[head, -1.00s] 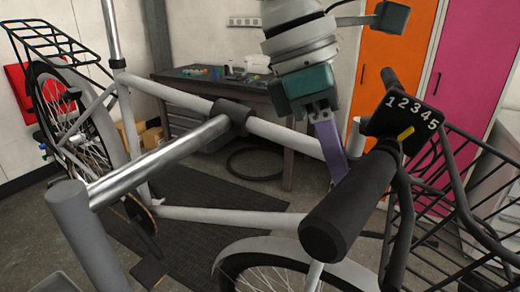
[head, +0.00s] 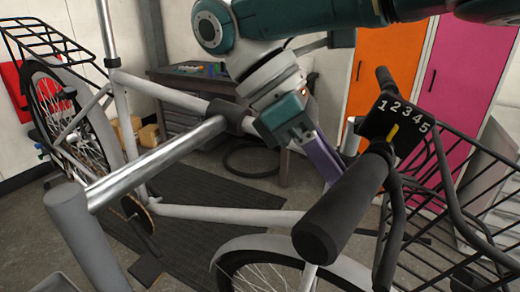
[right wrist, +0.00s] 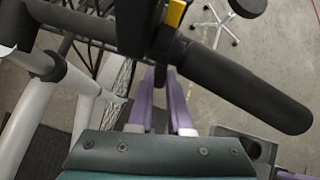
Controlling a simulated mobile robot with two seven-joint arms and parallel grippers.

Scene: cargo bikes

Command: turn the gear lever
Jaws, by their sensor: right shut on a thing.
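The gear shifter (head: 400,125) is a black panel numbered 1 to 5 beside the black handlebar grip (head: 345,205). Its yellow pointer (head: 392,133) tilts up and right, roughly towards the 4. My right gripper (head: 328,160) reaches in from the upper left, its purple fingertips partly hidden behind the grip. In the right wrist view, the purple fingers (right wrist: 162,88) close around a dark piece, the gear lever (right wrist: 160,76), below the shifter housing. The yellow pointer also shows there (right wrist: 175,13). My left gripper is not in view.
The white bike frame (head: 215,214) fills the middle and left. A black wire basket (head: 455,215) is at the right, close to the grip. A workbench (head: 170,80) and orange and pink cabinets (head: 450,60) stand behind.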

